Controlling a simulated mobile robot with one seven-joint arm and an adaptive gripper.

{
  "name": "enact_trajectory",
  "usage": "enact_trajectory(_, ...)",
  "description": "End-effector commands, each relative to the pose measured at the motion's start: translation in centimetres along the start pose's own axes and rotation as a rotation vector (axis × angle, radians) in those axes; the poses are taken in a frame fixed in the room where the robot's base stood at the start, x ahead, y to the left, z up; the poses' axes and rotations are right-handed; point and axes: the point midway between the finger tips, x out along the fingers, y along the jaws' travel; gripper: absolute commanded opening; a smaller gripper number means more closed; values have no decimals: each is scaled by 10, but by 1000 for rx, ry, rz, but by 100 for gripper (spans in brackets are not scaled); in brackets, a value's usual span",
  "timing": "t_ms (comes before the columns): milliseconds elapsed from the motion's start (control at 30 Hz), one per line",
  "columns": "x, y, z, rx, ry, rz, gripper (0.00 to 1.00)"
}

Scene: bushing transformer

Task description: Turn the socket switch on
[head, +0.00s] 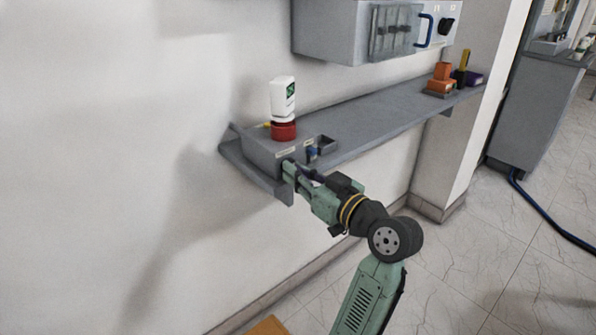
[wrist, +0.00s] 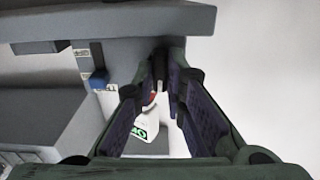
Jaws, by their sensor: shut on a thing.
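A grey box (head: 262,152) sits at the left end of the wall shelf, with small pale labels along its front edge. My gripper (head: 288,168) reaches up to the front of this box from the right. In the wrist view, my gripper's fingers (wrist: 163,58) come together at the box face (wrist: 122,55). They are shut on a small part there, apparently the socket switch, which the dark fingertips hide. A blue part (wrist: 97,80) on the box face, beside the fingers, is free of them.
A white bottle (head: 283,98) with a red lower part (head: 283,131) stands on the box. The grey shelf (head: 380,115) runs right to orange and purple items (head: 442,82). A grey cabinet (head: 340,35) hangs above. Open floor (head: 470,270) lies right of my arm.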

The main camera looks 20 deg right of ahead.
Motion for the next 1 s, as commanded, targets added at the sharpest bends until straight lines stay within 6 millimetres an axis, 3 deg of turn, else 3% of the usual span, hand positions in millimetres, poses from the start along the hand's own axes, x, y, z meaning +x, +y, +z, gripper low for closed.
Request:
enact_trajectory(333,0,0,1,4,-1,-1,0)
enact_trajectory(367,0,0,1,4,-1,-1,14)
enact_trajectory(467,0,0,0,3,0,0,20)
enact_trajectory(767,-1,0,0,2,0,0,20)
enact_trajectory(867,-8,1,0,2,0,2,20)
enact_trajectory(1000,-32,1,0,1,1,5,20)
